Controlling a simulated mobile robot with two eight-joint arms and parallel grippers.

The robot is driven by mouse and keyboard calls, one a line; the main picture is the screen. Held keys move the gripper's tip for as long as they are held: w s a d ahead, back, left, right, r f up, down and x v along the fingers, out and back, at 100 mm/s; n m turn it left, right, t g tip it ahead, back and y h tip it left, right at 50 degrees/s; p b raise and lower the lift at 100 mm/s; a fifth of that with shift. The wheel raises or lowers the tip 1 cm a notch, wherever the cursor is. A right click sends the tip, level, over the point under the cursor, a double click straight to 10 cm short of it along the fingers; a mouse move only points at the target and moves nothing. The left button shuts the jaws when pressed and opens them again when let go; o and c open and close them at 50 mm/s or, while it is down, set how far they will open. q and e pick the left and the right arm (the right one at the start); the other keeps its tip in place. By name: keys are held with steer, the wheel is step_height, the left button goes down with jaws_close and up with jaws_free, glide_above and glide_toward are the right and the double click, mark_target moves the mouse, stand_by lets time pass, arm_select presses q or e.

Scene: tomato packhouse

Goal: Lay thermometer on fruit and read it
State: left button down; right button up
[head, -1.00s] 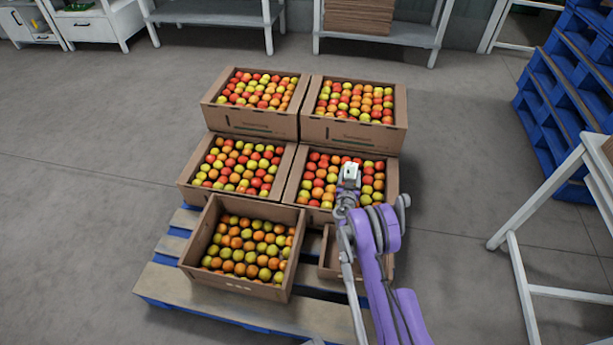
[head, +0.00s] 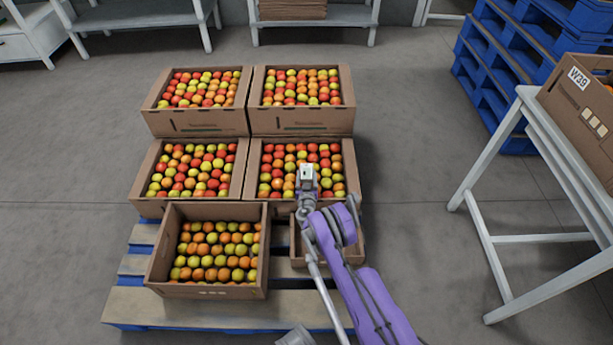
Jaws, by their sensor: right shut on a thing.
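My right gripper (head: 306,186) comes in from the lower right on a purple arm. It is over the front part of the middle-row right crate of fruit (head: 353,178). It is shut on a small pale thing, probably the thermometer (head: 307,172); its display cannot be read. I cannot tell whether it touches the fruit. The red, orange and yellow tomatoes (head: 279,169) fill this crate. My left gripper is not in view.
More full crates stand behind (head: 301,122), to the left (head: 187,212) and in front (head: 210,291) on a pallet (head: 140,306). A small box (head: 297,258) is partly hidden by my arm. A white table (head: 560,160) with a carton (head: 578,107) stands right. Blue pallets (head: 490,70) stand behind it.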

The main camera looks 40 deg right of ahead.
steer(key=o, duration=1.5)
steer(key=shift+r, duration=0.1)
steer(key=p+v, duration=0.3)
steer(key=v, duration=0.9)
steer(key=s+a+r+n+g+y, duration=0.15)
steer(key=a+r, duration=0.25)
steer(key=r, duration=0.7)
steer(key=a+r+g+y, duration=0.1)
steer(key=a+r+g, duration=0.25)
steer(key=r, duration=0.75)
steer(key=s+a+r+n+g+y, duration=0.1)
steer(key=s+a+r+n+y, duration=0.1)
steer(key=s+a, duration=0.4)
steer(key=s+a+r+n+g+y, duration=0.1)
steer(key=s+a+r+n+y, duration=0.1)
steer(key=s+a, duration=0.5)
steer(key=s+a+r+n+g+y, duration=0.1)
steer(key=s+a, duration=0.6)
steer(key=s, duration=0.8)
steer(key=shift+s+r+n+y, duration=0.2)
steer(key=shift+r+n+y, duration=0.25)
steer(key=shift+y, duration=0.3)
steer(key=shift+s+r+n+y, duration=0.15)
steer(key=shift+r+n+y, duration=0.15)
steer(key=shift+r+y, duration=0.35)
steer(key=shift+f, duration=0.15)
